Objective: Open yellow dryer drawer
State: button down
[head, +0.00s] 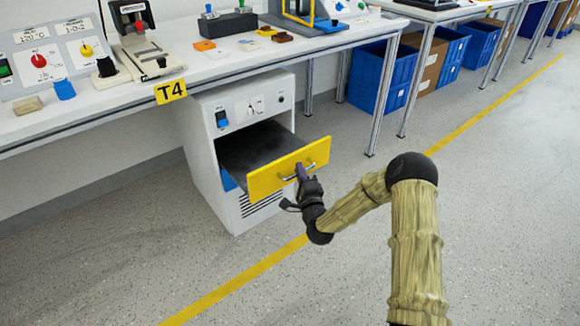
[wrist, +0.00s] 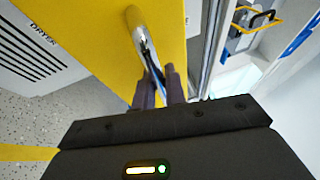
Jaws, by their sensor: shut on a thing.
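The dryer (head: 232,205) is a white cabinet under the bench. Its drawer has a yellow front (head: 275,178) and stands pulled out toward me, with its dark inside showing. A silver handle (head: 312,168) runs across the yellow front. My gripper (head: 302,172) is at the handle. In the wrist view, the fingers of my gripper (wrist: 158,88) are around the lower end of the silver handle (wrist: 140,28), close against the yellow front (wrist: 95,30). The fingers hide part of the handle.
The bench (head: 110,105) with several devices runs above the dryer, marked by a T4 sign (head: 170,91). Metal table legs (head: 386,100) and blue bins (head: 380,75) stand to the right. The floor in front is clear, with a yellow line (head: 235,281).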

jog(key=shift+s+d+f, duration=0.1)
jog(key=shift+s+d, duration=0.05)
jog(key=shift+s, duration=0.15)
jog(key=c, duration=1.7)
grip_release()
jog(key=shift+c, duration=0.2)
jog(key=shift+w, duration=0.1)
jog(key=p+v, duration=0.5)
jog(key=v, duration=1.2)
jog(key=shift+s, duration=0.25)
